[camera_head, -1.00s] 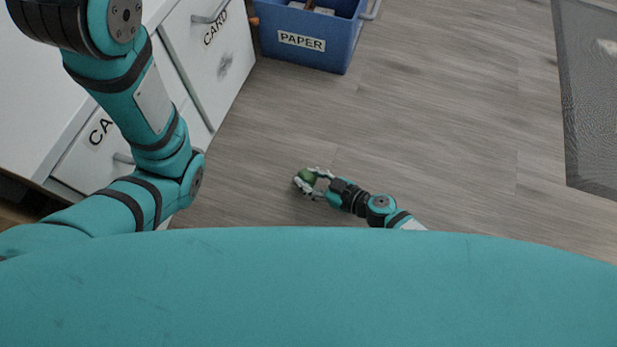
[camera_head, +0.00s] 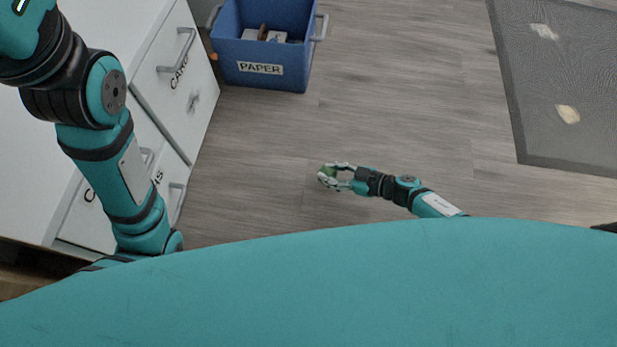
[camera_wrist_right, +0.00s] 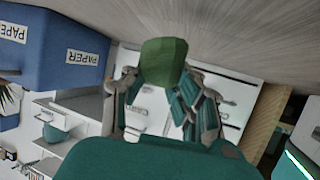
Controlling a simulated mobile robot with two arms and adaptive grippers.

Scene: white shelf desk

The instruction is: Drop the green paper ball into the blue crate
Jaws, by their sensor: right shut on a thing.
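The green paper ball (camera_head: 328,171) is held between the fingertips of my right gripper (camera_head: 329,176), above the floor. It shows large and faceted in the right wrist view (camera_wrist_right: 163,62), with a finger on each side of it. The blue crate (camera_head: 262,70), labelled PAPER, stands on the floor at the upper left of the head view, apart from my right gripper. It also shows at the left of the right wrist view (camera_wrist_right: 60,50). My left arm comes in from the left, but its gripper is out of the picture.
A grey mat (camera_head: 560,90) with two pale crumpled pieces lies at the upper right. The wooden floor (camera_head: 400,90) between crate and mat is clear. A few items lie inside the crate.

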